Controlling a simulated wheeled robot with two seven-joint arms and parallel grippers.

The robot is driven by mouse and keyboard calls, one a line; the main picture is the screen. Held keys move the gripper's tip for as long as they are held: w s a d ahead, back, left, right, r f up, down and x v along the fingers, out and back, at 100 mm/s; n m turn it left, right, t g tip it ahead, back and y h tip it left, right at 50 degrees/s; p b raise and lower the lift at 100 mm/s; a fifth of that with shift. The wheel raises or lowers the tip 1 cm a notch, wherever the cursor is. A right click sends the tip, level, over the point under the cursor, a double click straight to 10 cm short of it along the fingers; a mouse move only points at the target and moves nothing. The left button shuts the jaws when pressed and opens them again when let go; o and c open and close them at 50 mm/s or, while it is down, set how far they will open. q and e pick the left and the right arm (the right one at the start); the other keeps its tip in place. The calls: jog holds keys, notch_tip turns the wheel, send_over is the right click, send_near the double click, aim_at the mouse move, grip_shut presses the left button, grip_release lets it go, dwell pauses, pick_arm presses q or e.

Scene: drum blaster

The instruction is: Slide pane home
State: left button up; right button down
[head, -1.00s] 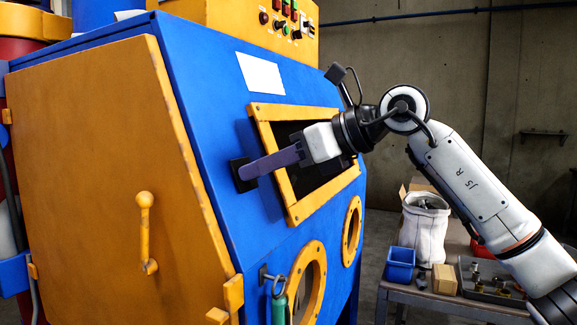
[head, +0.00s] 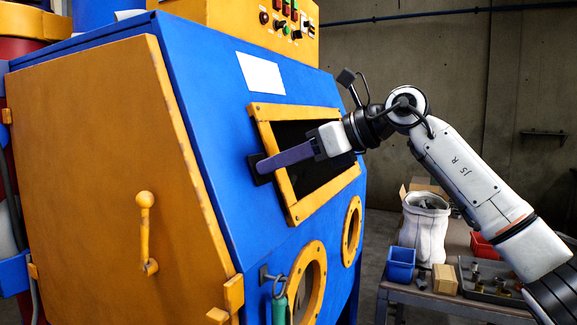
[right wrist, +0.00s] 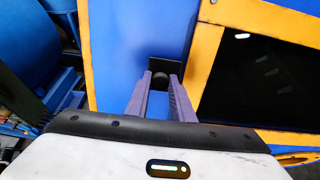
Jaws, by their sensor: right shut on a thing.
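The blasting cabinet (head: 215,125) is blue with orange doors and trim. A yellow window frame (head: 286,188) on its sloped face surrounds a dark, glossy pane (head: 315,178). A black tab (head: 253,170) sticks out at the left of the frame, close to its left side. My right gripper (head: 268,163) reaches across the window from the right, its purple fingers shut on this tab. In the right wrist view the fingers (right wrist: 160,88) stand either side of a black knob on the tab (right wrist: 180,68), with the pane (right wrist: 255,80) to the right. My left gripper is not in view.
Two round yellow glove ports (head: 316,262) sit below the window. A green tool (head: 279,310) hangs from a hook at the lower middle. A bench at the right holds a white sack (head: 425,228), a blue bin (head: 400,262) and a tray of parts.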

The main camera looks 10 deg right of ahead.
jog(key=shift+w+d+r, duration=0.1)
jog(key=shift+d, duration=0.05)
jog(key=shift+w+d, duration=1)
jog(key=shift+w, duration=0.3)
